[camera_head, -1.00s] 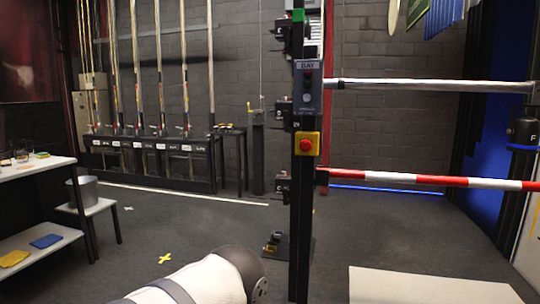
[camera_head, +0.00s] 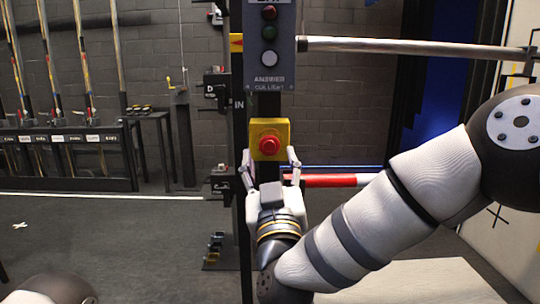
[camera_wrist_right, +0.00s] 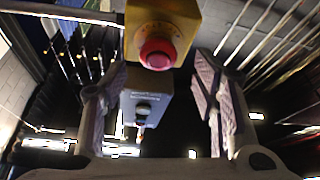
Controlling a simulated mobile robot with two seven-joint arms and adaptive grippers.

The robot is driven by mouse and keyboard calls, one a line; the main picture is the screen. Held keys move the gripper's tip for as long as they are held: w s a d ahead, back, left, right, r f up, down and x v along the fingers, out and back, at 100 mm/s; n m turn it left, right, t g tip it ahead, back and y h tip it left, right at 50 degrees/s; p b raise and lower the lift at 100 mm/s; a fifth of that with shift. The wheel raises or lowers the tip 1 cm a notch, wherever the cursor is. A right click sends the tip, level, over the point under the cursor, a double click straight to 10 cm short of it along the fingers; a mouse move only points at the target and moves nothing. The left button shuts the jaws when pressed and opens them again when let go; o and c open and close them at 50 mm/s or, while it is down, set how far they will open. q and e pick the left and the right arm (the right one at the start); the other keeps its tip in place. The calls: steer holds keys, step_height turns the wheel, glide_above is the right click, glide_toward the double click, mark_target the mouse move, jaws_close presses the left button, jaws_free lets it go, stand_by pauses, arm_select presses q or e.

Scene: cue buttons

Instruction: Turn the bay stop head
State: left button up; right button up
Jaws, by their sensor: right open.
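The bay stop head is a round red mushroom button (camera_head: 268,146) on a yellow box, fixed to a dark upright post. My right gripper (camera_head: 269,162) is open just below and in front of it, with one finger on each side of the lower part of the box. In the right wrist view the red head (camera_wrist_right: 157,53) sits at the top, between and beyond the two open fingers (camera_wrist_right: 160,85). It does not appear to be gripped. A rounded part of my left arm shows at the lower left of the head view; its gripper is out of view.
A grey cue-light panel (camera_head: 270,50) with red, green and white round parts is above the yellow box (camera_head: 283,128). A metal rail (camera_head: 400,46) and a red-and-white barrier (camera_head: 325,181) run right from the post. Dark floor (camera_head: 120,235) is open at left.

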mark_target(270, 146)
steer(key=x, duration=0.2)
steer(key=shift+w+d+r, duration=0.15)
steer(key=shift+w, duration=0.1)
steer(key=shift+w+r, duration=0.25)
steer(key=shift+w, duration=0.3)
steer(key=c, duration=1.2)
arm_select(q)
steer(key=shift+s+d+f, duration=0.15)
steer(key=shift+s, duration=0.25)
arm_select(e)
steer(key=shift+o, duration=0.2)
steer(key=shift+m, duration=0.3)
steer(key=m+h, duration=0.2)
steer(key=m, duration=0.2)
steer(key=shift+h, duration=0.4)
arm_select(q)
steer(key=shift+w+r+p, duration=0.5)
steer(key=shift+w+r, duration=0.2)
steer(key=shift+r, duration=0.05)
arm_select(e)
steer(key=shift+m+g+h, duration=0.2)
steer(key=shift+m+h, duration=0.65)
steer(key=shift+m, duration=0.85)
steer(key=shift+m+g+h, duration=0.2)
steer(key=shift+m+h, duration=0.65)
steer(key=shift+m, duration=0.85)
